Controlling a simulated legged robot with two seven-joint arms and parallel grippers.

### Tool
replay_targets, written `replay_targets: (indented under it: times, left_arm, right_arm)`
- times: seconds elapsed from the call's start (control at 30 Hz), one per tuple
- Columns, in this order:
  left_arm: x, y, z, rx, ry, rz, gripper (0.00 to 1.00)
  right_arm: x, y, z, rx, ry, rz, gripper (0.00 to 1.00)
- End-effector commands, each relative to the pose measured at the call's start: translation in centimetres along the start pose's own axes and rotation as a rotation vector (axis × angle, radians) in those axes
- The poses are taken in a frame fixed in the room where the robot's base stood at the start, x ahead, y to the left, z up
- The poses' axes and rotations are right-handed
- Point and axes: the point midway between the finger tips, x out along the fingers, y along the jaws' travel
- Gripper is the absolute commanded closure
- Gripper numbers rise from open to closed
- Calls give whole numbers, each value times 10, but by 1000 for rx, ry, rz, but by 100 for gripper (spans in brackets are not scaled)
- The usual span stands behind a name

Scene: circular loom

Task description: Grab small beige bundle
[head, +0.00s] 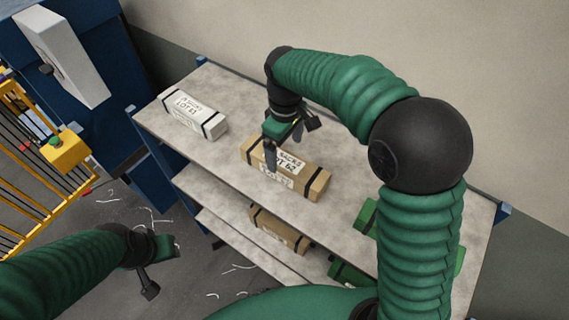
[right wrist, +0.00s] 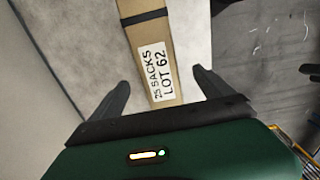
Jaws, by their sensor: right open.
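A beige bundle (head: 312,182) with dark straps and a white label reading "25 SACKS LOT 62" lies on the top shelf. It also shows in the right wrist view (right wrist: 148,38), running between my fingers. My right gripper (head: 285,147) is open above this bundle, pointing down at it, and hides part of it in the head view. In the right wrist view the fingers (right wrist: 162,86) stand on either side of the bundle, with nothing held. Another beige bundle (head: 279,230) lies on a lower shelf, partly covered by the top shelf. My left gripper (head: 160,268) is at lower left, away from the shelves.
A white bundle (head: 193,114) lies left of the beige one on the top shelf (head: 215,165). Green bundles (head: 366,218) lie at the right, partly behind my right arm. A yellow fence (head: 40,165) and blue machine stand at left. Pale scraps litter the floor.

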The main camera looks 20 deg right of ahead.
Motion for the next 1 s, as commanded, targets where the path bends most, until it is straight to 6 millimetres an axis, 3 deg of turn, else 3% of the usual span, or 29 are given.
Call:
replay_targets:
  times: [0.17,0.3,0.4,0.67,1.0]
  left_arm:
    - [-8,0,-2,0,0,0,64]
    - [-25,0,-6,0,0,0,64]
    - [-27,0,-7,0,1,0,64]
    - [-26,0,-6,0,0,0,64]
    - [-26,0,-6,0,0,0,64]
  right_arm:
    - [17,-1,0,-1,-3,-2,9]
    - [40,-4,2,-2,-5,-2,9]
    - [57,-4,2,-2,-1,0,9]
    - [65,-2,0,-1,1,1,9]
    - [65,-2,0,-1,1,1,54]
